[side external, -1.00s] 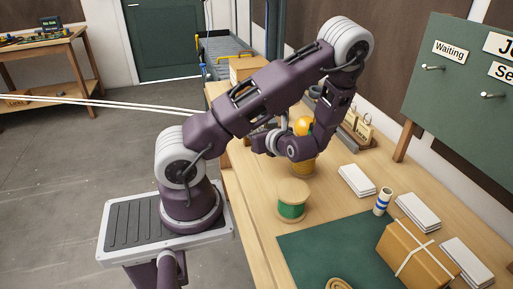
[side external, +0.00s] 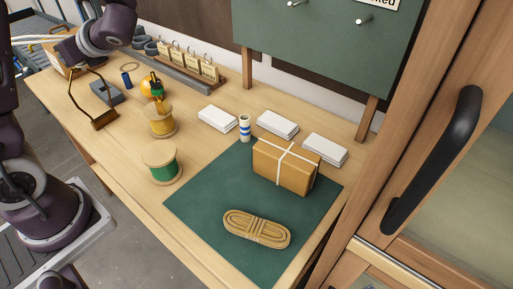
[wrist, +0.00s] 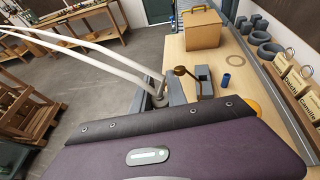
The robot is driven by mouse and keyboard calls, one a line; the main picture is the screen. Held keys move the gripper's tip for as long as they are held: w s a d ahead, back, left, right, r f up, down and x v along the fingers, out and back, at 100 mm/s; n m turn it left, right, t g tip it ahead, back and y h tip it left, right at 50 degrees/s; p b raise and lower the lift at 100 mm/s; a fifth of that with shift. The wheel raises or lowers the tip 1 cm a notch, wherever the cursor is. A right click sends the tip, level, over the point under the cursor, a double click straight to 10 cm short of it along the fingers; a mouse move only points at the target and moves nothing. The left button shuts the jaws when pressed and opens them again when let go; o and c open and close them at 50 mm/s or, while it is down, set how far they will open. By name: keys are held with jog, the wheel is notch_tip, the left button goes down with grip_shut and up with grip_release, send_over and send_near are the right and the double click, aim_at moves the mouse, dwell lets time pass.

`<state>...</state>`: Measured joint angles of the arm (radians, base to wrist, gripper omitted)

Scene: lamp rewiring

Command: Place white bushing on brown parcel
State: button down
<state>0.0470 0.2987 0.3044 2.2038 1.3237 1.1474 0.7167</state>
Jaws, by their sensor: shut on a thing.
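In the wrist view my gripper (wrist: 160,97) shows only in part, past the wrist housing. In the side external view my arm is at the top left and the jaws cannot be made out. The brown parcel (side external: 281,170), tied with white string, sits on the green mat (side external: 205,210), well to the right of my arm. Nothing rests on its top.
A white tube with blue bands (side external: 244,128) stands left of the parcel. White stacks (side external: 277,124) lie behind it, and a tan cord coil (side external: 257,229) in front. Spools (side external: 161,163) stand left of the mat. Two white cords (wrist: 95,53) run to my jaws.

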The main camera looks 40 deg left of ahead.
jog(key=w+d+m+t, duration=0.5)
jog(key=w+d+t, duration=0.1)
jog(key=w, duration=0.5)
jog(key=m+t+h, duration=1)
jog(key=m+h, duration=0.4)
jog(key=m, duration=0.1)
send_over(294, 144)
jog(key=shift+y, duration=0.3)
notch_tip(294, 144, down, 14)
jog(key=shift+f, duration=0.15)
jog(key=shift+f, duration=0.1)
jog(key=c, duration=1.3)
grip_release()
